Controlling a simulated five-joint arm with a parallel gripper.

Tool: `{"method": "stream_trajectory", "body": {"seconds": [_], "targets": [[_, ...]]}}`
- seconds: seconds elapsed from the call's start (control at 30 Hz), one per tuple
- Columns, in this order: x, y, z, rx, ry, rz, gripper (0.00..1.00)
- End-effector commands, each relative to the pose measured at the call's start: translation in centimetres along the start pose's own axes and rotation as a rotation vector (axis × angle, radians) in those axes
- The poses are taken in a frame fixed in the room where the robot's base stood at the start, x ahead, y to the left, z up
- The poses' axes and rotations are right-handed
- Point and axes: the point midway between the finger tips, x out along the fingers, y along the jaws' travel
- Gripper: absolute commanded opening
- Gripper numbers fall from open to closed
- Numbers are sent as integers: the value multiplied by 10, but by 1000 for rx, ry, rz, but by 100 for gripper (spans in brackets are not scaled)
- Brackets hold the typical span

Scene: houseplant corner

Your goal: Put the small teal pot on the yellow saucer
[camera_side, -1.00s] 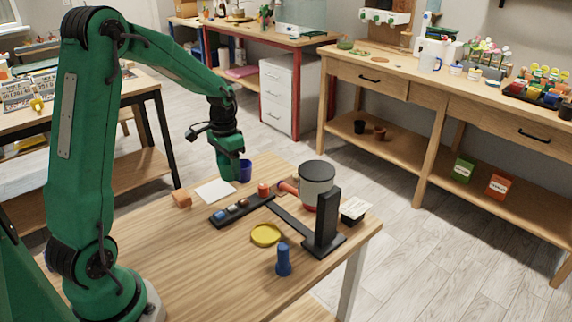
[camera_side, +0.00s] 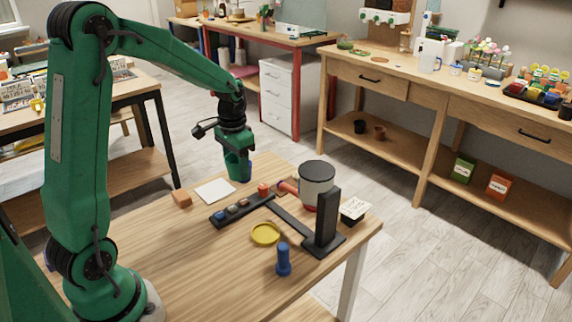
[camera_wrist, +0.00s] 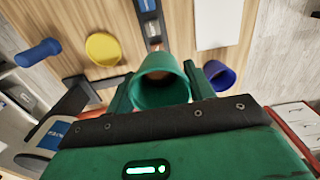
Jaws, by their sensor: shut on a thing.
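The small teal pot (camera_wrist: 162,82) sits between the fingers of my gripper (camera_wrist: 160,92) in the wrist view, its open mouth facing the camera. My gripper is shut on it. In the side view my gripper (camera_side: 238,172) hangs over the table's far part, and I cannot separate the pot from the green fingers there. The yellow saucer (camera_side: 265,234) lies flat and empty near the table's middle, to the right of and nearer than the gripper. It also shows in the wrist view (camera_wrist: 103,48), up and left of the pot.
A dark blue pot (camera_wrist: 219,75) stands close beside the gripper. A black tray (camera_side: 228,214) with small items lies between gripper and saucer. A blue bottle-like object (camera_side: 283,260) and a tall black stand (camera_side: 326,222) flank the saucer. A white sheet (camera_side: 215,191) lies flat.

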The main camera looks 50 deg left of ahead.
Motion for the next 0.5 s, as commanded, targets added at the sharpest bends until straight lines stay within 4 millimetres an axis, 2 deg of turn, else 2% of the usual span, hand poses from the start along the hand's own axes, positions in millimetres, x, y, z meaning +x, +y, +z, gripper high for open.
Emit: {"method": "stream_trajectory", "body": {"seconds": [0.27, 0.37, 0.5], "targets": [[-1, 13, 0, 4, 1, 0, 27], [-1, 28, 0, 7, 1, 0, 27], [-2, 56, 2, 10, 2, 0, 27]]}}
